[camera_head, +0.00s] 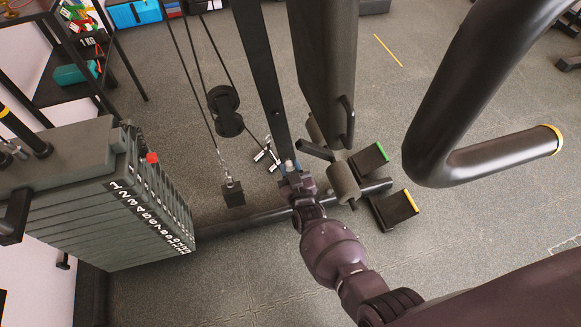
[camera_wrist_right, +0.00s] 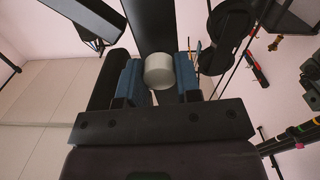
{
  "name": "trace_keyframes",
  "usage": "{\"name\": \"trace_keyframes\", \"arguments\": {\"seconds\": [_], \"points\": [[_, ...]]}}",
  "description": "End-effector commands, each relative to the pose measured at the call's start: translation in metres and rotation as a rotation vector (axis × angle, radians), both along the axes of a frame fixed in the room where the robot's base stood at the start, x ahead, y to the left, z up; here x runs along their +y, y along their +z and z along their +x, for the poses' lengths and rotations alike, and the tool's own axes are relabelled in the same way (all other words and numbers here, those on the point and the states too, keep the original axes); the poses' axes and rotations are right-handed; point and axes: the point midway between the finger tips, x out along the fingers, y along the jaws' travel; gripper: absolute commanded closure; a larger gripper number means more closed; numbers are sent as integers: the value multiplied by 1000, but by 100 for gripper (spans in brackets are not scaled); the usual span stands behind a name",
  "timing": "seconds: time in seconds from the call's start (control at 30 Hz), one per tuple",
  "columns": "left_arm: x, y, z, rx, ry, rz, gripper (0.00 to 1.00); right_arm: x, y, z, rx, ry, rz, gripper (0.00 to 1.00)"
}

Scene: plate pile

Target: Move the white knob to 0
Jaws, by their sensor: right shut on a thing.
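The white knob (camera_wrist_right: 159,71) is a short pale cylinder in the right wrist view, in front of a dark post. It sits between the blue finger pads of my right gripper (camera_wrist_right: 160,80), which is shut on it. In the head view the knob (camera_head: 289,164) is a small pale spot low on the dark upright post (camera_head: 262,80) of the gym machine. My right gripper (camera_head: 291,178) is at it there and hides part of it. No number marking is readable near the knob. My left gripper is not in view.
A numbered weight stack (camera_head: 130,200) with a red pin knob stands at left. Cables and a pulley (camera_head: 225,110) hang left of the post. Foam rollers (camera_head: 343,181) are close to the gripper's right. A large dark handle (camera_head: 440,110) fills the upper right. Grey floor is open below.

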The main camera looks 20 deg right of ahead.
Motion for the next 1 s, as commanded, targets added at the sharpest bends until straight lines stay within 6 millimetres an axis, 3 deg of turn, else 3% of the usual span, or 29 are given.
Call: {"name": "trace_keyframes", "arguments": {"seconds": [0.03,0.13,0.33,0.5,0.87,0.9,1.0], "points": [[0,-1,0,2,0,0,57,0,0,0,0,0,0,84],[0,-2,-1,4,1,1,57,0,0,0,0,0,0,100],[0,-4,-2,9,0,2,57,0,-1,2,1,1,0,100],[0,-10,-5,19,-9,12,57,0,-5,16,4,0,0,100],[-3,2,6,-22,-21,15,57,0,1,27,0,0,0,100],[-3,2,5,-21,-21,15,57,0,1,27,0,0,0,64],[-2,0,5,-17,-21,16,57,0,1,27,0,0,0,49]]}}
